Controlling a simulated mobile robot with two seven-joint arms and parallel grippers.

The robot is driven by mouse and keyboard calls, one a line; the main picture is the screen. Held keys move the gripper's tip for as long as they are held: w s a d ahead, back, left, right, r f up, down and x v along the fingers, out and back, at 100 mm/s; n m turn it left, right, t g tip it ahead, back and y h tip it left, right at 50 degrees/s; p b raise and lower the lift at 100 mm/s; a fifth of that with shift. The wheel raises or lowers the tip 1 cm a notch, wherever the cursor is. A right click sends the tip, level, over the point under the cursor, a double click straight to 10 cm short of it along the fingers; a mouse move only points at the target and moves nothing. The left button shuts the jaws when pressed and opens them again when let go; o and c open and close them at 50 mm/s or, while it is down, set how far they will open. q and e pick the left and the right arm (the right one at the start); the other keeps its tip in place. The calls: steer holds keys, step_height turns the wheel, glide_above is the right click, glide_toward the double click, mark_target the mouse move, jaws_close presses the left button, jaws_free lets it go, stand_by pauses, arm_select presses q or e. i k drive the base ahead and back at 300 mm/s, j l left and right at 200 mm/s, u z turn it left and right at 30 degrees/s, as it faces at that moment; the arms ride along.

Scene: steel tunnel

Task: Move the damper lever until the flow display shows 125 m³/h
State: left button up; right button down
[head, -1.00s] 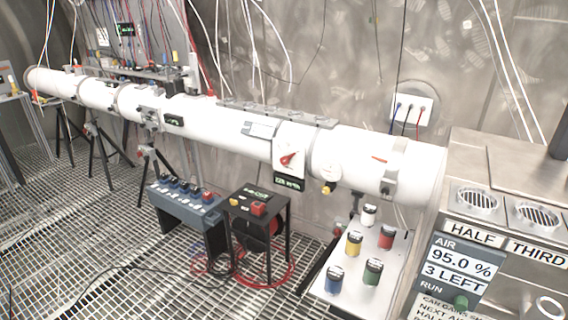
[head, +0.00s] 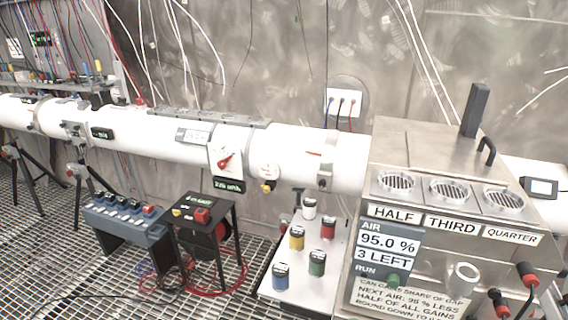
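The damper lever (head: 225,161) is a small red pointer on a white plate (head: 232,146) on the front of the white tube. The flow display (head: 229,185) is a dark box with green digits just below that plate. Its digits are too small and blurred to read for certain. Neither of my grippers shows in the head view, so nothing of mine is seen touching the lever.
The long white tube (head: 160,132) runs along the steel wall. Below it stand a blue switch box (head: 125,222), a black frame with a red cable reel (head: 203,225) and a white board with coloured jars (head: 303,265). A steel cabinet (head: 440,165) fills the right. Grating shows at lower left.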

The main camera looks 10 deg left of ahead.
mark_target(222, 164)
steer(key=i+j+z, duration=0.1)
steer(key=z, duration=0.25)
steer(key=j+z, duration=0.3)
steer(key=i+j, duration=0.15)
steer(key=j, duration=0.2)
steer(key=i+j, duration=0.1)
steer(key=j, duration=0.25)
steer(key=i+j, duration=0.15)
steer(key=j, duration=0.2)
